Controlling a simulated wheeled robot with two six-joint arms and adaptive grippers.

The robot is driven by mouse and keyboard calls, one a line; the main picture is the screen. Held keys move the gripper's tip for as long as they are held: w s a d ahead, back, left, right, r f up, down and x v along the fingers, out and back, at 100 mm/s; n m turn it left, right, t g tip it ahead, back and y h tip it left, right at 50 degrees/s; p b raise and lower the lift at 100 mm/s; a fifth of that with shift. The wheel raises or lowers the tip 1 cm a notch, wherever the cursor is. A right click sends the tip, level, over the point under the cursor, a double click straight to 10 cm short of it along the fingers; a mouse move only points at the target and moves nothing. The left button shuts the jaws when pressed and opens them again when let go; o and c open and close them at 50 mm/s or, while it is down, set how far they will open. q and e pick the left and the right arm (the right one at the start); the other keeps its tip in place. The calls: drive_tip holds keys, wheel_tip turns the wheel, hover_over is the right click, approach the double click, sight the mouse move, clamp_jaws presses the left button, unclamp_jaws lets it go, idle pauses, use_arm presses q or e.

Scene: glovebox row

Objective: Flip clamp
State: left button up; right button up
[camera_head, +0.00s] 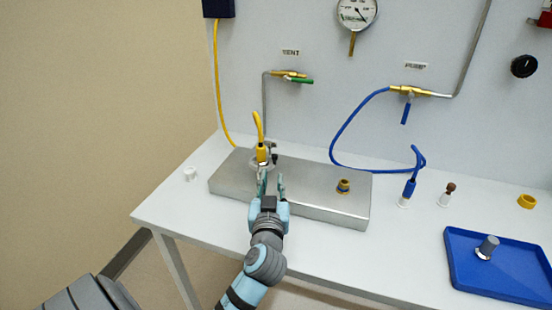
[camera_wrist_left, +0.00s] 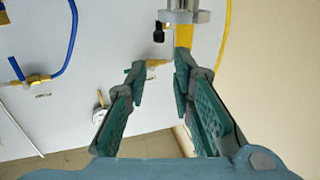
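A metal clamp (camera_head: 269,157) sits around the joint under the yellow hose's end fitting (camera_head: 262,153), on the left part of the steel box (camera_head: 310,197). In the left wrist view the grey clamp (camera_wrist_left: 184,16) is at the top, with a black knob (camera_wrist_left: 158,33) on its left side. My left gripper (camera_head: 272,184) is just in front of the clamp, and its fingers partly cover the area. In the left wrist view its fingers (camera_wrist_left: 160,76) stand apart with nothing gripped between them. Whether a finger touches the clamp or hose cannot be told.
A brass port (camera_head: 343,186) stands on the box's right part. A blue hose plug (camera_head: 409,190), a small brown-topped item (camera_head: 447,195), a yellow ring (camera_head: 527,201) and a blue tray (camera_head: 499,264) are to the right. A white cap (camera_head: 190,174) is at left.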

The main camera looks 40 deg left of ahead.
sight(274, 158)
use_arm(q)
drive_tip(key=x, duration=0.9)
drive_tip(key=shift+d+f, duration=0.15)
drive_tip(key=shift+f, duration=0.1)
drive_tip(key=shift+w+a+r, duration=0.15)
drive_tip(key=shift+w+a, duration=0.15)
drive_tip(key=shift+w, duration=0.05)
clamp_jaws()
drive_tip(key=y+b, duration=0.1)
drive_tip(key=b, duration=0.1)
drive_tip(key=n+g+y+b, duration=0.1)
drive_tip(key=shift+w+a+f+n+g+b, duration=0.15)
drive_tip(key=shift+w+f+n+g+b, duration=0.15)
drive_tip(key=shift+f+b, duration=0.1)
drive_tip(key=shift+r, duration=0.4)
